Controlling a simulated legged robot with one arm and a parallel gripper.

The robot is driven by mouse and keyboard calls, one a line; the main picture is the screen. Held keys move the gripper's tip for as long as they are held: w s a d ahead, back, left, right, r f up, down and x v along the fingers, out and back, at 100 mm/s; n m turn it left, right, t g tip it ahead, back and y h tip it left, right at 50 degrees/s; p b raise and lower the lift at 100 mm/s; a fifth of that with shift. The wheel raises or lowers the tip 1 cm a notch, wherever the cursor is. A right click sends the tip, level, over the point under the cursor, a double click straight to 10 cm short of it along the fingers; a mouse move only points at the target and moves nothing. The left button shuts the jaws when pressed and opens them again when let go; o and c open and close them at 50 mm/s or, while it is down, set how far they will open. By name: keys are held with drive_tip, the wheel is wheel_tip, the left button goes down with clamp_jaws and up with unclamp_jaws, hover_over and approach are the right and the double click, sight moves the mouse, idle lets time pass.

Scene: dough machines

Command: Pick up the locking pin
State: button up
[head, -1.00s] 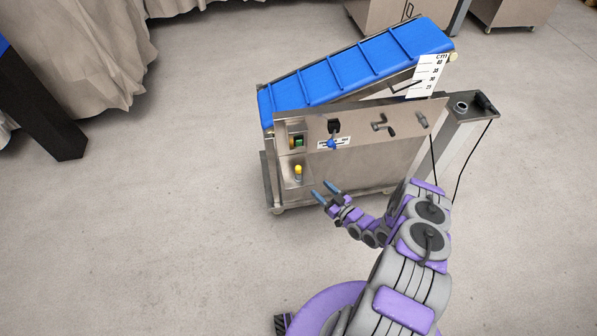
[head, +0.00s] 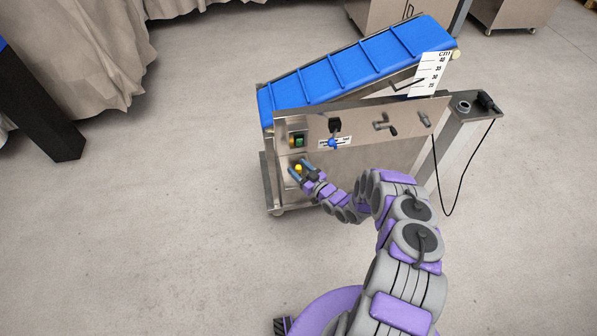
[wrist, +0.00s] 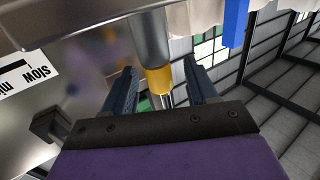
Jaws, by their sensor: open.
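The locking pin, which I take to be the small yellow and steel part (head: 298,168), stands at the lower left front of the conveyor machine (head: 370,150). In the wrist view its yellow collar (wrist: 158,79) and a steel cylinder (wrist: 148,35) show close up. My gripper (head: 298,166) is at the pin, with its two blue-grey fingers open on either side of it. The wrist view shows my gripper (wrist: 158,72) with gaps between both fingers and the yellow collar. I cannot tell whether any finger touches the pin.
The steel front panel (head: 360,128) carries a green button (head: 299,141), a blue-knobbed lever (head: 332,143) and crank handles (head: 384,124). A blue belt (head: 350,66) slopes above it. A cable (head: 463,190) hangs at the right.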

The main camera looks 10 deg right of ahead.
drive_tip(key=shift+w+a, duration=0.1)
drive_tip(key=shift+w, duration=0.15)
drive_tip(key=shift+c, duration=0.3)
clamp_jaws()
